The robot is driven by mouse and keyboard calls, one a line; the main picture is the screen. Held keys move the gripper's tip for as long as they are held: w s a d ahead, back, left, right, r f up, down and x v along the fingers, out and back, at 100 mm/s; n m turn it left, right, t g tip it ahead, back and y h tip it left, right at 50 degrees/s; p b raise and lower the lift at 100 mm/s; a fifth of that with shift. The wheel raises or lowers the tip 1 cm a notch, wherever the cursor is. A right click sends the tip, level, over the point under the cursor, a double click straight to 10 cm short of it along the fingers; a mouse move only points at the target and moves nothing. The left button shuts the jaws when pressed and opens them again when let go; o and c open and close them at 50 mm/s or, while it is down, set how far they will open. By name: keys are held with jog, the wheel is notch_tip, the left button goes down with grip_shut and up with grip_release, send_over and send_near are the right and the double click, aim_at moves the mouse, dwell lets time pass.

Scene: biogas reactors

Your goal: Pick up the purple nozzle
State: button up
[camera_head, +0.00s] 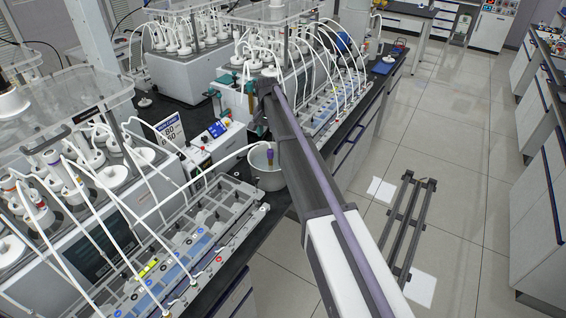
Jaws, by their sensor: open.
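The purple nozzle (270,154) is small and upright at the mouth of a white pot (266,178) on the dark bench. A white hose curves to it from the left. My arm comes in from the lower right and bends down at its far end. My gripper (259,129) is small and dark in this view, a little above and left of the nozzle. It is open and appears apart from the nozzle. Its fingers are hard to make out.
Reactor units with white hoses (105,170) stand left and behind. A grey rack (205,232) with blue strips lies along the bench front. A control box (214,144) stands left of the pot. The floor aisle (440,150) at right is mostly clear.

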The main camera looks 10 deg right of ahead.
aim_at(270, 150)
jog(key=f+b, duration=0.2)
jog(key=f, duration=0.1)
jog(key=f+b, duration=0.2)
jog(key=f, duration=0.1)
jog(key=shift+w+d+b, duration=0.15)
jog(key=shift+w+b, duration=0.05)
jog(key=shift+b, duration=0.15)
jog(key=shift+r, duration=0.2)
notch_tip(270, 150, down, 6)
jog(key=b, duration=0.5)
jog(key=shift+s+r, duration=0.1)
jog(key=shift+r, duration=0.4)
jog(key=shift+c, duration=0.2)
grip_shut()
